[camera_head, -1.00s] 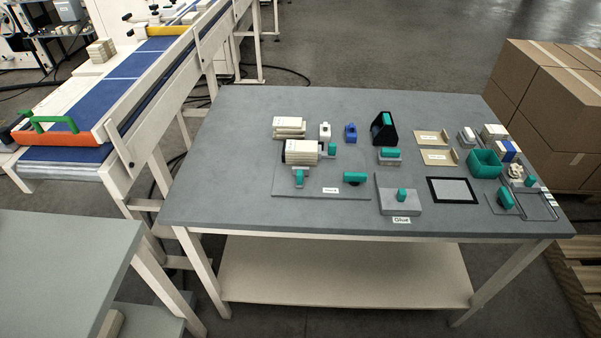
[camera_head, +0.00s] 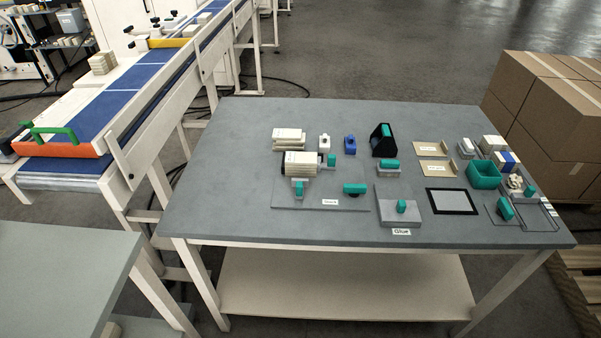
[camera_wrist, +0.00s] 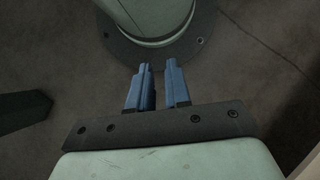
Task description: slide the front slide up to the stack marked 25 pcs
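A cream stack (camera_head: 300,160) with a small label lies on a thin grey plate (camera_head: 275,200) on the table; the label is too small to read. A black piece borders its left end. A slide with a green handle (camera_head: 299,189) stands at the stack's front side; I cannot tell whether it touches. Another green-handled slide (camera_head: 327,160) is at the stack's right end. My gripper (camera_wrist: 159,68) shows only in the wrist view, its two blue fingers apart with nothing between them, above the floor and a round base, away from the table's objects.
The grey table (camera_head: 240,120) also holds a green-handled black roller piece (camera_head: 354,189), a block marked Glue (camera_head: 398,212), a black-framed pad (camera_head: 452,202) and a green bin (camera_head: 484,174). A conveyor (camera_head: 120,90) stands left, cartons (camera_head: 550,110) right. The table's left part is clear.

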